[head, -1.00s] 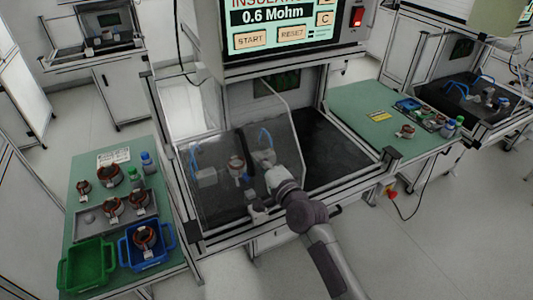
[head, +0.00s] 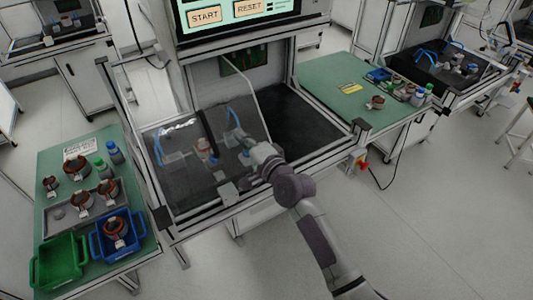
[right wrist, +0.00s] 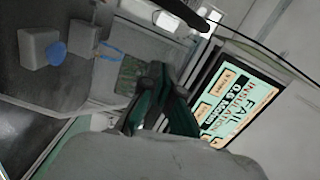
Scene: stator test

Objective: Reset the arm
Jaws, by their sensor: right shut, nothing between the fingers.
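My right arm reaches in from the lower right of the head view to the front of the test station. Its gripper (head: 243,139) is blurred and hard to make out there, by the clear cover. In the right wrist view the dark green fingers (right wrist: 160,98) are shut and empty, in front of the tester screen (right wrist: 238,98), which reads insulation fail. A copper stator (head: 206,150) shows dimly behind the clear cover (head: 190,125). My left gripper is not in view.
At the left, a green table (head: 58,141) holds several stators, bottles, a green bin (head: 60,262) and a blue bin (head: 137,232). Metal frame rails edge the station.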

